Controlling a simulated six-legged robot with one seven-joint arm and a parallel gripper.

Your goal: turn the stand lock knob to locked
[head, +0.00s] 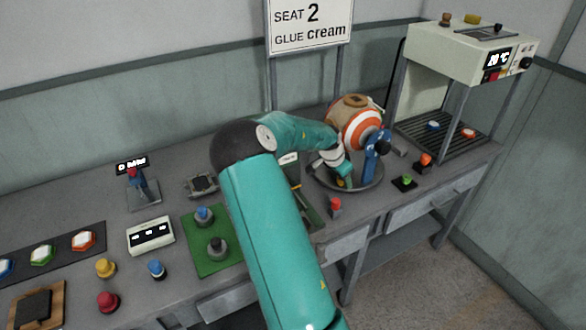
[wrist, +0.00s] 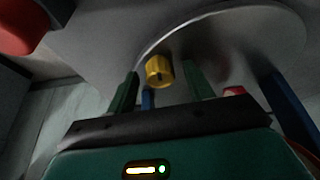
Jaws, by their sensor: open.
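The yellow stand lock knob (wrist: 159,71) sits low on the round grey stand base (wrist: 235,45) in the wrist view. It has a small dark mark on its face; I cannot tell which setting it shows. My gripper (wrist: 161,77) is open, with one green finger on each side of the knob. I cannot tell whether the fingers touch it. In the head view my gripper (head: 344,174) reaches down at the front of the stand, beside its blue upright (head: 371,155). The orange-and-white striped ball (head: 357,125) is above the base, and a bit of yellow knob (head: 341,183) shows.
A red button (head: 335,204) stands left of the stand, near the table's front edge. A green button (head: 406,181) and an orange-red one (head: 424,161) stand to the right. The press (head: 455,55) is at the back right. A green mat (head: 205,260) lies left.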

